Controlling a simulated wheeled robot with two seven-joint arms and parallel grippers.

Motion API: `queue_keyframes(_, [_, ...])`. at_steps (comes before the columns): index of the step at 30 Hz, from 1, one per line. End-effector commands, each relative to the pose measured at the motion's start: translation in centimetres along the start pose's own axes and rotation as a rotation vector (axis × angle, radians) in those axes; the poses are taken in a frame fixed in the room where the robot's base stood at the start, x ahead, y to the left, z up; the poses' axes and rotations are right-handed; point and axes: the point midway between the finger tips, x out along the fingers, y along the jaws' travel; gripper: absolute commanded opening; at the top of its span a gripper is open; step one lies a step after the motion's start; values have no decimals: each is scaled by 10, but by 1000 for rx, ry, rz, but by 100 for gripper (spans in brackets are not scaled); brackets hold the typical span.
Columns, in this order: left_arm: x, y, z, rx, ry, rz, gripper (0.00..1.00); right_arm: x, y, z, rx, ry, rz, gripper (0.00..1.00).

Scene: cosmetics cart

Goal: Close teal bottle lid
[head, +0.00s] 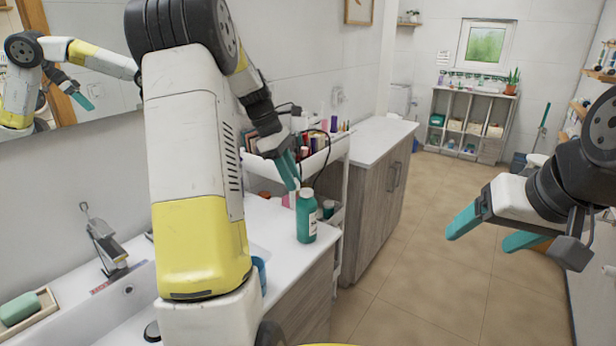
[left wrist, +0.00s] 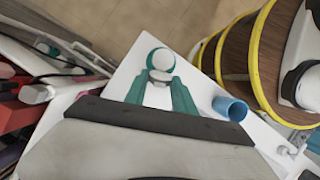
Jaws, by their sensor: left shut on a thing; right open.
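The teal bottle (head: 307,222) stands upright on the white counter, near its corner. In the left wrist view its round white top, ringed in teal (left wrist: 161,58), is seen from above. A small pale lid (left wrist: 160,76) shows at the near edge of that top, between my left fingertips. My left gripper (head: 296,186) reaches down to the bottle's top and is shut on the lid; its teal fingers (left wrist: 159,90) sit on either side of it. Head view detail of the lid is largely hidden by the fingers. My right gripper (head: 484,238) is open and empty, over the floor at right.
A blue cup (head: 260,274) stands on the counter near the bottle, partly behind my arm. A white cart (head: 335,150) with cosmetics is just behind. The sink tap (head: 106,246) and a soap tray (head: 28,313) are at left.

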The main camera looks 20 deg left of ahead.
Motion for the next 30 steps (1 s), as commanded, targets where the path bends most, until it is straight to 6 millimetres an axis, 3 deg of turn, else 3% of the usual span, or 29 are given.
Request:
queue_keyframes(8, [0, 0, 6, 5, 87, -1, 0, 0, 0, 0, 0, 0, 0, 75])
queue_keyframes(30, [4, 0, 25, 4, 563, 0, 0, 0, 0, 0, 0, 0, 0, 75])
